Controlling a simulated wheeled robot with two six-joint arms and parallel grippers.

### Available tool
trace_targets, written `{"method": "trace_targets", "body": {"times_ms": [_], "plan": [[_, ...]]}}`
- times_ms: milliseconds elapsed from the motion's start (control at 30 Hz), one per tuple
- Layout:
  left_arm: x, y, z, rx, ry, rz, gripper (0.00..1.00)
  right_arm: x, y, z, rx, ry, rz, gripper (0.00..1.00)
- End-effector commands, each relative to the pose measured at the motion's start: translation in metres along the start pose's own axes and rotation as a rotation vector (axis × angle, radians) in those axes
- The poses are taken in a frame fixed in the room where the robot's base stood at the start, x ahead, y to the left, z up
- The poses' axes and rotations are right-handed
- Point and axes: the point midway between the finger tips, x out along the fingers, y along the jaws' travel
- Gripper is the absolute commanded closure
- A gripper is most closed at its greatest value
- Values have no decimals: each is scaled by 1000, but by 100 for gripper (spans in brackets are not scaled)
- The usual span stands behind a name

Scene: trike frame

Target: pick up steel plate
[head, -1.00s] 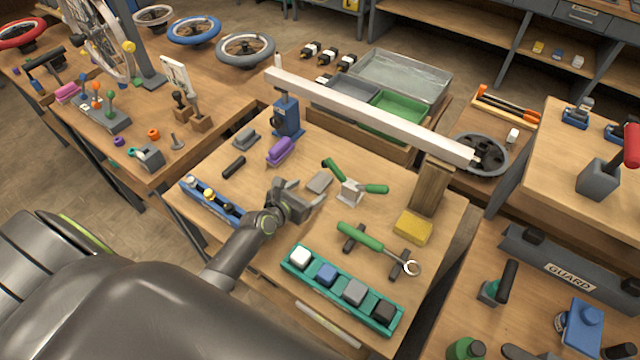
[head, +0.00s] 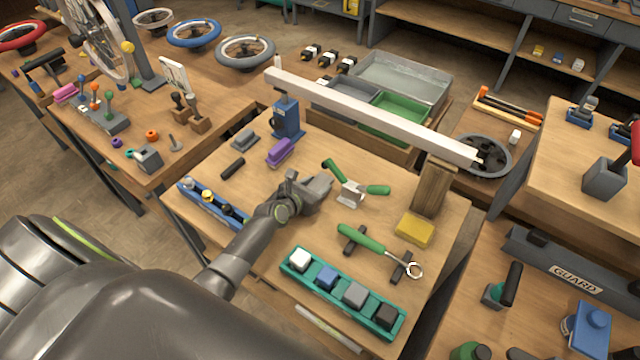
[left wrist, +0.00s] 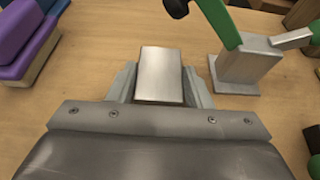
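The steel plate (left wrist: 160,76) is a small flat grey block. In the left wrist view it lies on the wooden table between the two fingers of my left gripper (left wrist: 160,92). The fingers stand on either side of it, close to its edges; firm contact does not show. My right gripper is not in view.
A green-handled tool on a metal block (head: 350,192) stands just right of the gripper. A purple block (head: 281,151) is behind it. A teal tray (head: 340,300) of blocks and a green-handled wrench (head: 365,240) lie in front. A long white beam (head: 370,115) spans the table's back.

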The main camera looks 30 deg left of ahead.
Motion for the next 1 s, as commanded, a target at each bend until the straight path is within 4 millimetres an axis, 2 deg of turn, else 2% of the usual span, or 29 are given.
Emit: {"method": "trace_targets", "body": {"times_ms": [33, 233, 533, 733, 967, 1000], "plan": [[0, 0, 0, 0, 0, 0, 67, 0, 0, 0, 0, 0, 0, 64], [0, 0, 2, 1, -4, 0, 92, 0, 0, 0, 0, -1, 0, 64], [-1, 0, 4, 1, -4, 1, 92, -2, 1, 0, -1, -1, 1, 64], [-6, 0, 17, 1, -5, 1, 92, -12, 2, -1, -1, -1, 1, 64], [-42, 0, -4, 0, -1, 1, 92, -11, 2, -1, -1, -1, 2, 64], [-47, 0, 5, 1, -6, 0, 92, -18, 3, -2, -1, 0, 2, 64]]}}
